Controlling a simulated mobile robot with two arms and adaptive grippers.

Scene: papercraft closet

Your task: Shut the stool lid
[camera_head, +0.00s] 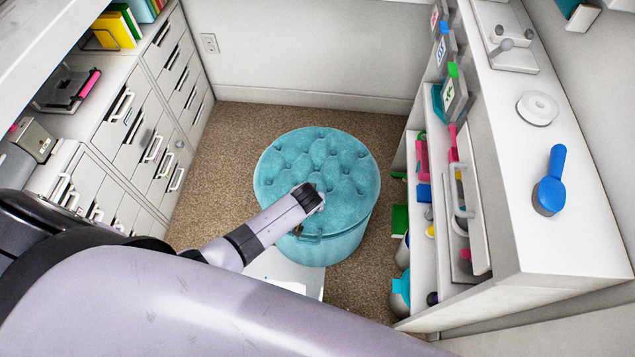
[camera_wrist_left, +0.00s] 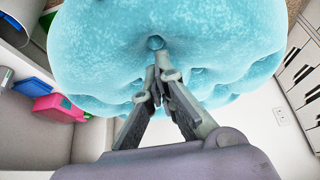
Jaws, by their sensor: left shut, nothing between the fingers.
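The round turquoise tufted stool (camera_head: 345,235) stands on the carpet in the middle of the head view. Its buttoned lid (camera_head: 320,155) lies over the top, and I see no clear gap under it from here. My left gripper (camera_head: 320,203) is over the front part of the lid, partly hidden by my wrist. In the left wrist view, the gripper (camera_wrist_left: 160,70) is shut and empty. Its fingertips are at the lid's tufted surface (camera_wrist_left: 210,40), beside a button; I cannot tell how firmly they touch. My right gripper is not in view.
White drawer cabinets (camera_head: 150,130) line the left side. A white shelf unit (camera_head: 540,220) with colourful items stands close on the right, with a blue brush-like item (camera_head: 550,182) on top. Carpet (camera_head: 225,165) is clear around the stool's left and back.

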